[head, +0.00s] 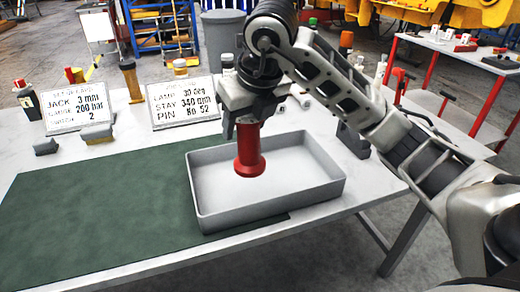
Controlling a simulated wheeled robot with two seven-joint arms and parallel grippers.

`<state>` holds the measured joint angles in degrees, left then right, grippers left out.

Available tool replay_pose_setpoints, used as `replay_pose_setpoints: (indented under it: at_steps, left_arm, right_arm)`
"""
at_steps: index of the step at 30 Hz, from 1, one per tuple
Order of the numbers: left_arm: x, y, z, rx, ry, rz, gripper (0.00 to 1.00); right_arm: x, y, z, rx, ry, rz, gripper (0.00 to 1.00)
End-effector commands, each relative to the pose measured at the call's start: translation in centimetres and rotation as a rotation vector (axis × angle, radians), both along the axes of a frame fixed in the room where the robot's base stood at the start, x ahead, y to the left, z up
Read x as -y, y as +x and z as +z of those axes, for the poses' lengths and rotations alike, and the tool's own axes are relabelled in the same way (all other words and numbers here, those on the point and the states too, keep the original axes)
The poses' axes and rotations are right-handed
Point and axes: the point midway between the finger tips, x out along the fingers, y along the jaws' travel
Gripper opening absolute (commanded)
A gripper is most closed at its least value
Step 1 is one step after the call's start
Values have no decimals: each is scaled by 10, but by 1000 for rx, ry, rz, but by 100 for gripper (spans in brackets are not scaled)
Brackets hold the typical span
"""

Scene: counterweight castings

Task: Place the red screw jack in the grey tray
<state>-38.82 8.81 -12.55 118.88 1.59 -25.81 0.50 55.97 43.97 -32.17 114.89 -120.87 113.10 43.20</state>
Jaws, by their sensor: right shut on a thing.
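The red screw jack (250,152) is upright in my right gripper (247,116), whose jaws are shut around its upper part. The jack is over the left half of the grey tray (268,212), with its flared base within the outline of the rim. I cannot tell whether the base touches the tray floor or is a little above it. The rest of the tray looks empty. My left gripper is not in view.
A green mat (95,215) lies left of and partly under the tray. Two sign cards (76,106) (184,101), grey blocks (99,137) and several bottle-like items stand along the table's back. Dark objects (353,140) stand behind the tray's right end.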

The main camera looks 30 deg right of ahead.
Motion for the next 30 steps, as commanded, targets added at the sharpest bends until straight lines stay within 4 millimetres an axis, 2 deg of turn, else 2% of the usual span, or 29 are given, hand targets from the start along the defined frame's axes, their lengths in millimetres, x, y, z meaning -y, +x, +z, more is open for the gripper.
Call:
replay_pose_setpoints:
  at_steps: [1,6,17,23,30]
  left_arm:
    - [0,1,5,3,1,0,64]
    - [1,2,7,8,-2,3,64]
    - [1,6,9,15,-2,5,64]
    - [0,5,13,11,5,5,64]
    - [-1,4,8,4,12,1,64]
  right_arm:
    - [13,5,-3,-1,-3,-9,11]
    - [32,16,-34,0,-1,-4,11]
    - [54,28,-62,3,-2,-3,11]
    - [51,27,-87,4,0,1,11]
    - [51,28,-90,8,0,1,11]
